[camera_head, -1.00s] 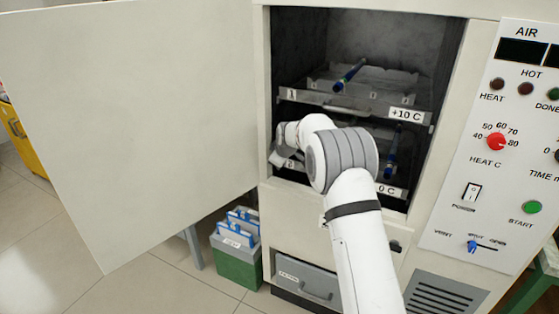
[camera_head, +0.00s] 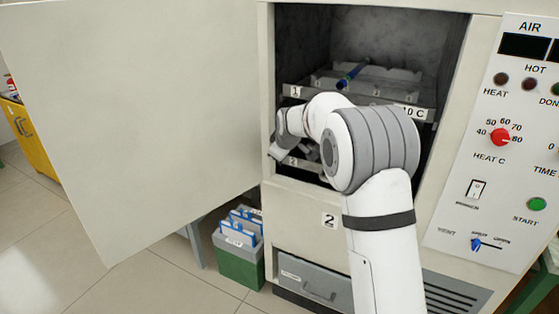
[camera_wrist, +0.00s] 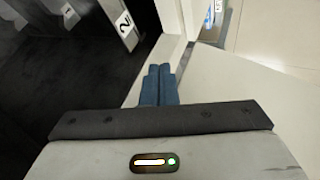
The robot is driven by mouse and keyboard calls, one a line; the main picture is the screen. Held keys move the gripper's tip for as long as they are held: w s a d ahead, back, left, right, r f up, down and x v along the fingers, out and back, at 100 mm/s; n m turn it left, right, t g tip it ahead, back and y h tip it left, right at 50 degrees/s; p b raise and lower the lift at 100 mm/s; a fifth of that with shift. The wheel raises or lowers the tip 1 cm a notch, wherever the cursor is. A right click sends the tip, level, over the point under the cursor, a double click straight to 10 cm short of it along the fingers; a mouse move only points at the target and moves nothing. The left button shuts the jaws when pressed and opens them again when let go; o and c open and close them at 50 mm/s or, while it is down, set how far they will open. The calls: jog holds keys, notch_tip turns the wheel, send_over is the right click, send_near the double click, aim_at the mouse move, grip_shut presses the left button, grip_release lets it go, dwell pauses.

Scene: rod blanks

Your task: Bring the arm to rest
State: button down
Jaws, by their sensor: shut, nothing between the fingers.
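My gripper shows in the wrist view with its blue fingers (camera_wrist: 160,72) pressed together and nothing between them. In the head view my white and grey arm reaches up to the open cabinet (camera_head: 268,120), with the gripper end at the left side of the opening by the lower shelf. The fingertips are not clear there. A blue rod (camera_head: 350,75) lies tilted on the rack of the upper shelf, labelled 1 (camera_head: 296,91), apart from my gripper. My arm hides much of the lower shelf.
The large cabinet door (camera_head: 130,120) stands wide open on the left. A control panel (camera_head: 495,150) is on the right. A green and grey bin (camera_head: 238,258) with blue-edged cards stands on the floor below. A yellow cabinet (camera_head: 30,140) is at far left.

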jog(key=s+d+r+m+g+p, duration=0.1)
jog(key=s+d+r+m, duration=0.15)
jog(key=s, duration=0.45)
jog(key=s+d+r+m+h+p, duration=0.1)
jog(key=s+d+r+p, duration=0.1)
jog(key=s+d+r, duration=0.35)
jog(key=s+d+r+m+g+p, duration=0.1)
jog(key=s+d+r+m, duration=0.1)
jog(key=s, duration=0.6)
jog(key=s+d+f+m+g+p, duration=0.1)
jog(key=s+d+m, duration=0.1)
jog(key=s, duration=1)
jog(key=s+d+m+g+p, duration=0.1)
jog(key=s+d+m+p, duration=0.1)
jog(key=s, duration=1.1)
jog(key=shift+d+f+m+g+h, duration=0.35)
jog(key=shift+d+m, duration=0.2)
jog(key=shift+m, duration=0.4)
